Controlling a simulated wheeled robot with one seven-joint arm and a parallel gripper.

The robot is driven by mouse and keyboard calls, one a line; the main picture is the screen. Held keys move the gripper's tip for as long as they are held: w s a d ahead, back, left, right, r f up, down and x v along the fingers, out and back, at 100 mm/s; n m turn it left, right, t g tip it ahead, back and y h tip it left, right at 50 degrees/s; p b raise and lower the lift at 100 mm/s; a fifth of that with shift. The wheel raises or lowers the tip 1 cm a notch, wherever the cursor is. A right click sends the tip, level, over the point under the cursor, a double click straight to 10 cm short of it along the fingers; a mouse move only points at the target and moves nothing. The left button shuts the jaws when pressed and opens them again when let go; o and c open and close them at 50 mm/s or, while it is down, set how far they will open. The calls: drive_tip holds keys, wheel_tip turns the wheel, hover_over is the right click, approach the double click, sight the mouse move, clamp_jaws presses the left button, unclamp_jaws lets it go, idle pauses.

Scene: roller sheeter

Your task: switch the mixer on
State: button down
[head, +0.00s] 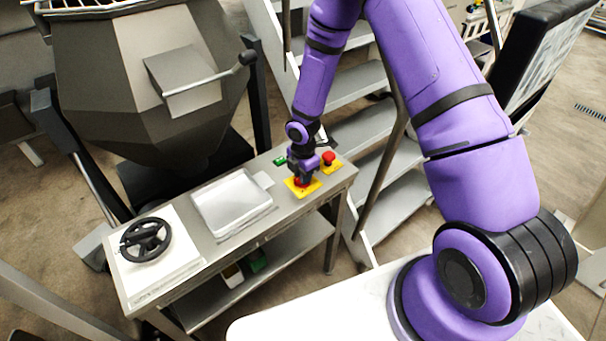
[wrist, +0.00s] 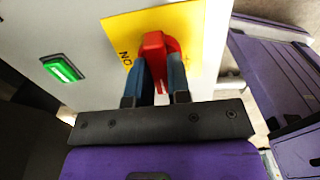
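The red rotary switch (wrist: 153,48) sits on a yellow plate (wrist: 120,28) marked ON in the wrist view. Its raised red handle stands between the two blue fingers of my gripper (wrist: 160,75). The fingers lie close along both sides of the handle and appear closed on it. In the head view my gripper (head: 302,178) points down onto the yellow plate (head: 313,188) at the right end of the steel table, hiding most of the switch. A green light (wrist: 62,68) is lit on the panel beside the plate; it also shows in the head view (head: 280,160).
A red mushroom button (head: 329,157) on its own yellow plate is close behind my gripper. A shallow metal tray (head: 232,203) and a black handwheel (head: 146,239) are left on the table. A large grey hopper (head: 150,90) stands behind; metal stairs (head: 385,130) rise to the right.

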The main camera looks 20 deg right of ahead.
drive_tip(key=shift+m, duration=0.4)
drive_tip(key=m, duration=0.3)
drive_tip(key=shift+m, duration=0.4)
drive_tip(key=m, duration=1.3)
drive_tip(key=shift+w+m, duration=0.1)
drive_tip(key=shift+m, duration=0.2)
drive_tip(key=c, duration=1.1)
unclamp_jaws()
drive_tip(key=shift+o, duration=0.2)
drive_tip(key=shift+r, duration=0.15)
